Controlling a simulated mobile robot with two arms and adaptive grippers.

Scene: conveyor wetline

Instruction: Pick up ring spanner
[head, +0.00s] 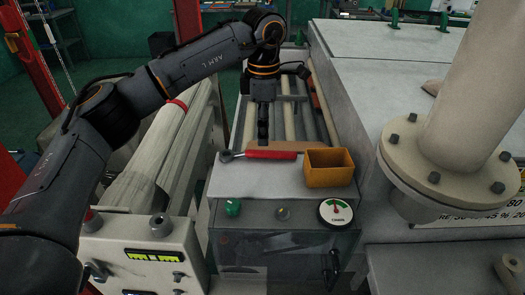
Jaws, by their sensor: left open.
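A tool with a red handle (271,155) and a dark metal head at its left end lies on the grey top of a cabinet. It is the only spanner-like thing I can make out, but I cannot tell whether its head is a ring. My left gripper (263,138) points down just behind and above the handle, seen edge-on, so its fingers overlap. It is open and holds nothing that I can see. I cannot tell the exact gap to the handle. My right gripper is out of view.
A yellow-brown open bin (328,177) stands right of the tool. Behind is a roller bed (290,115) with a wooden strip at its near end. A large white housing (370,100) and a thick flanged pipe (460,110) close off the right. The cabinet top in front is clear.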

